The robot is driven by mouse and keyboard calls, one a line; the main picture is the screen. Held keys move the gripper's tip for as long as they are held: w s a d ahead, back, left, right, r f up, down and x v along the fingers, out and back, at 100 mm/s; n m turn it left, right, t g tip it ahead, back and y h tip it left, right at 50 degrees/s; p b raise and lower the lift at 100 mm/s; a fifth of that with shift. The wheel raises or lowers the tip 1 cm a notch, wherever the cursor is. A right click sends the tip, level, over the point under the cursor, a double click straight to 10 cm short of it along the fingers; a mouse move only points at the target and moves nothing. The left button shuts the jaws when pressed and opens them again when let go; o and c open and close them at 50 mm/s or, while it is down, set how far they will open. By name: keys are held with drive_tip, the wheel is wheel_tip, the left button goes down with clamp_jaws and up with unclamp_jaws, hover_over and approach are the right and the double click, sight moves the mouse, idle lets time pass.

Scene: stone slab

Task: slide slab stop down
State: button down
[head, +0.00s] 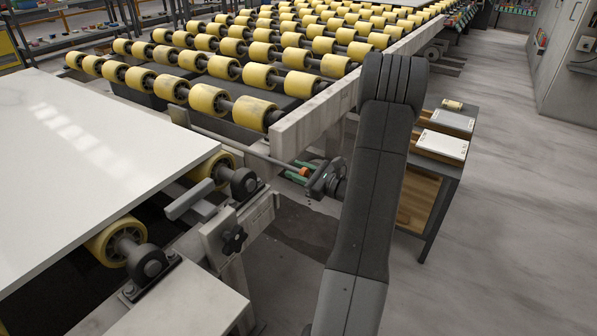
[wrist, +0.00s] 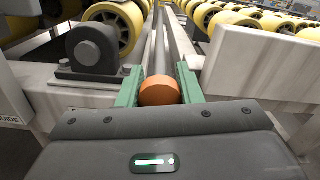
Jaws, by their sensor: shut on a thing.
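The slab stop appears to be the long grey bar (head: 235,145) running across the gap between the slab table and the roller conveyor, with a round orange knob (head: 304,171) at its near end. My gripper (head: 302,174) is at that end, its green fingers on either side of the knob. In the wrist view, my gripper (wrist: 159,88) is shut on the orange knob (wrist: 159,92), with a green finger against each side. The bar (wrist: 167,45) runs straight away behind it. The white slab (head: 85,135) lies flat on the left, near the bar's far part.
Yellow rollers (head: 206,99) fill the conveyor beyond a pale side beam (head: 315,115). A bracket with a black star knob (head: 233,238) is on the near frame. A small cart (head: 440,175) stands right of my arm. Open floor (head: 500,220) lies on the right.

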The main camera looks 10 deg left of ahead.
wheel_tip(320, 180, down, 6)
drive_tip(key=b, duration=0.4)
drive_tip(key=shift+s, duration=0.1)
drive_tip(key=c, duration=1)
unclamp_jaws()
drive_tip(key=shift+f, duration=0.1)
drive_tip(key=p+v, duration=0.1)
drive_tip(key=v, duration=1.2)
drive_tip(key=shift+d+p, duration=0.4)
drive_tip(key=shift+a, duration=0.1)
